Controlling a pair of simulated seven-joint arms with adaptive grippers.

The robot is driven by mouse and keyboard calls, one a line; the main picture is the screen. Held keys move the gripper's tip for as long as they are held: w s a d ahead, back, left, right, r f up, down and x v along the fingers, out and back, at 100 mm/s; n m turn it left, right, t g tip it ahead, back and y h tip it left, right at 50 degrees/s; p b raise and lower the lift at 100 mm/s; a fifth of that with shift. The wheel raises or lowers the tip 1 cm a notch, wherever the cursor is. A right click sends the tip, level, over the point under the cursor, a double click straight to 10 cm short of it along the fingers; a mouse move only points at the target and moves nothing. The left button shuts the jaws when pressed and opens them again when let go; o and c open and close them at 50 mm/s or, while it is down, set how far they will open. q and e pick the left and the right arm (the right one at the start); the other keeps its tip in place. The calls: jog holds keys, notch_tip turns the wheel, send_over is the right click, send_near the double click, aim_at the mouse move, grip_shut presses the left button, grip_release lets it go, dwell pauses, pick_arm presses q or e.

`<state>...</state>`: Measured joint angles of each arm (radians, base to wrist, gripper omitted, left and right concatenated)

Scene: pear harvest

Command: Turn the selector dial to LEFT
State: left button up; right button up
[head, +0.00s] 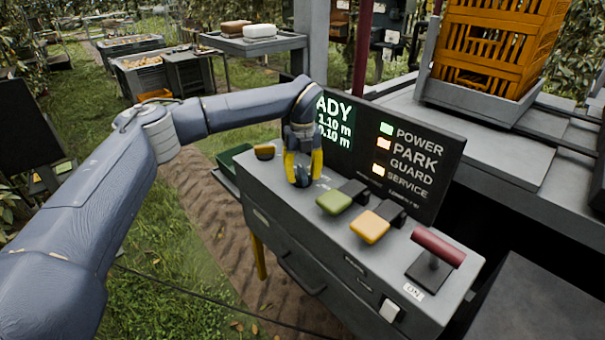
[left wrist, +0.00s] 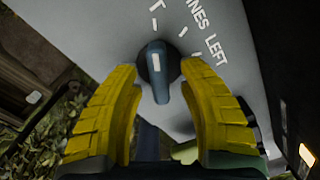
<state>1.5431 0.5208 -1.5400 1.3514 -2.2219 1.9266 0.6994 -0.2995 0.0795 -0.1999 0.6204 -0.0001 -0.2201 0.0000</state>
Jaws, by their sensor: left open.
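The selector dial (left wrist: 161,88) is a dark round base with a blue-grey bar handle and a white mark. In the left wrist view its white-marked end points up the picture, away from the printed word LEFT (left wrist: 215,50) at the upper right. My left gripper (head: 303,178) is above the console top at the dial; in the left wrist view its yellow fingers (left wrist: 160,112) are spread on either side of the handle, with visible gaps. In the head view the fingers partly hide the dial. My right gripper is not in view.
The grey console (head: 300,235) also carries a green paddle (head: 335,202), a yellow paddle (head: 370,227) and a red-handled lever (head: 438,247). A dark display panel (head: 400,160) stands behind them. An orange crate (head: 495,50) is at the back right.

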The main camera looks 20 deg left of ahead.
pick_arm(q)
grip_shut()
dwell(0.3)
jog(key=m, duration=0.4)
jog(key=shift+a, duration=0.1)
jog(key=m, duration=0.3)
jog(key=shift+m, duration=0.4)
jog(key=m, duration=0.4)
jog(key=shift+a, duration=0.15)
jog(key=shift+m, duration=2.1)
